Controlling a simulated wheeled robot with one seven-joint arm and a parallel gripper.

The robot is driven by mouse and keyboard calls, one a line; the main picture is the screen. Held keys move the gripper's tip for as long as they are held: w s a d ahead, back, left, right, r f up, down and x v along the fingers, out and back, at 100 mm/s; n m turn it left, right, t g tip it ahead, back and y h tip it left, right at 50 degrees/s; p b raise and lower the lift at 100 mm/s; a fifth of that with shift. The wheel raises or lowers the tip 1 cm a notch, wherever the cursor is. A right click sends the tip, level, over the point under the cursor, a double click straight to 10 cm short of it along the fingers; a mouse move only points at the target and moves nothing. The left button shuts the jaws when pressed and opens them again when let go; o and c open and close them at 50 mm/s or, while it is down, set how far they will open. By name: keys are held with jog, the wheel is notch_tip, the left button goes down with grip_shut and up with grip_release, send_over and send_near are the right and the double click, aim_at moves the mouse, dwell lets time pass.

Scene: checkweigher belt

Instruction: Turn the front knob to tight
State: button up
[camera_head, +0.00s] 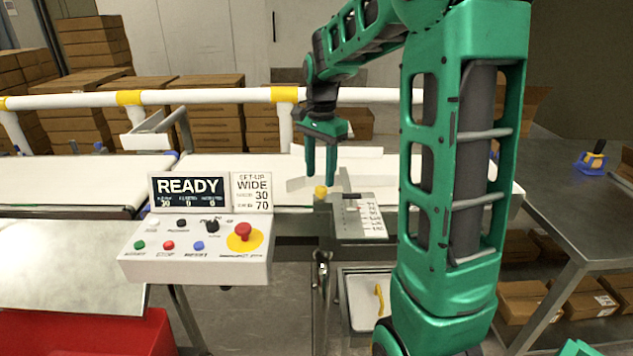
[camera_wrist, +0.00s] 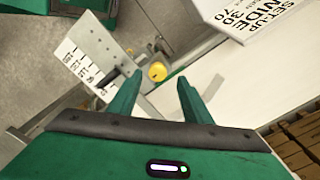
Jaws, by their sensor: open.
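A small yellow knob (camera_head: 321,191) sits at the front edge of the belt, beside a metal plate with a printed scale (camera_head: 362,222). In the wrist view the yellow knob (camera_wrist: 157,72) lies just beyond my fingertips, nearer the left one. The scale plate (camera_wrist: 85,62) has a dark pointer or lever on it. My gripper (camera_head: 321,172) points down above the belt edge, close to the knob in the head view. Its two green fingers are apart with nothing between them, as the wrist view also shows (camera_wrist: 158,84). I cannot read the knob's tight or loose marking.
A control box (camera_head: 200,248) with buttons and a red stop button stands left of the knob. Its signs (camera_head: 252,193) read READY and SET-UP WIDE 30 70. A white rail (camera_head: 200,97) runs behind the belt (camera_head: 90,183). A steel table (camera_head: 555,220) stands right.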

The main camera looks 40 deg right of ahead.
aim_at(319, 187)
notch_tip(319, 187, up, 7)
jog(key=shift+r, duration=0.15)
jog(key=shift+w, duration=0.1)
dwell(0.5)
jog(key=s+a+f+n, duration=0.1)
jog(key=s+f+n, duration=0.2)
jog(key=s, duration=0.6)
jog(key=s+a+f+n, duration=0.1)
jog(key=s+f+n, duration=0.2)
jog(key=s, duration=0.7)
jog(key=s+a+f+n, duration=0.1)
jog(key=s+f+n, duration=0.2)
jog(key=s, duration=0.7)
jog(key=shift+f+n, duration=0.3)
jog(key=shift+f, duration=0.6)
jog(key=shift+w+f, duration=0.25)
jog(key=shift+w, duration=0.3)
